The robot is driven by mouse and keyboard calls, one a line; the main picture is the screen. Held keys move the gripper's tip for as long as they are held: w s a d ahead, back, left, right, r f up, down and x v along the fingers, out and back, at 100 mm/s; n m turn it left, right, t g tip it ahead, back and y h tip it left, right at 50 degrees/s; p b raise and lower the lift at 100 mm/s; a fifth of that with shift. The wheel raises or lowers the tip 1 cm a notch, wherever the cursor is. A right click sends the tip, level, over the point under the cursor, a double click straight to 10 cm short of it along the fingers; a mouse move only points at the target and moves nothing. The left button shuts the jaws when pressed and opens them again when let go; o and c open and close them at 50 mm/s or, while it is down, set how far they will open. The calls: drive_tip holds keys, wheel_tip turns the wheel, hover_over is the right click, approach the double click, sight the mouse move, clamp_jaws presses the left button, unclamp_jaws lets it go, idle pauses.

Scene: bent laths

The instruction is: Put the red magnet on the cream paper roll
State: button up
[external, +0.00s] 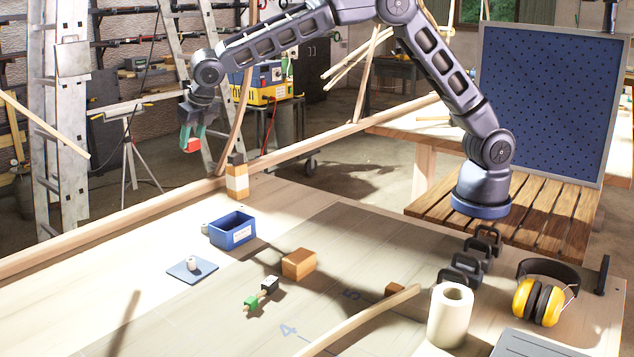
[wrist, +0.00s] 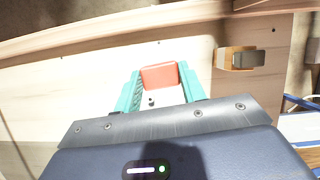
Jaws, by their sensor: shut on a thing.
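My gripper (external: 190,138) is at the upper left in the external view, high above the table's far left side. Its teal fingers are shut on the red magnet (external: 192,146), a small red block. In the wrist view the red magnet (wrist: 159,76) sits between the two teal fingertips (wrist: 160,84). The cream paper roll (external: 451,318) stands upright at the front right of the table in the external view, far from my gripper. Its open top faces up and nothing rests on it. The roll is not visible in the wrist view.
A wooden block with a white band (external: 237,181) stands by the table's back rail.

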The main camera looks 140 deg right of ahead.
drive_tip(key=shift+r, duration=0.2)
drive_tip(key=shift+w+a, duration=0.2)
drive_tip(key=shift+a, duration=0.05)
drive_tip(key=w+a+r+n+t, duration=0.15)
drive_tip(key=w+a, duration=0.25)
drive_tip(key=a, duration=0.4)
drive_tip(key=w+a+r+n, duration=0.15)
drive_tip(key=w+a, duration=0.25)
drive_tip(key=a, duration=0.5)
wheel_tip(320, 180, up, 7)
drive_tip(key=n+t+y, duration=0.3)
drive_tip(key=n+y, duration=0.2)
drive_tip(key=n, duration=0.9)
hover_over(451, 297)
drive_tip(key=s, duration=0.2)
wheel_tip(451, 297, down, 20)
drive_tip(key=shift+w+r, duration=0.1)
drive_tip(key=shift+r, duration=0.05)
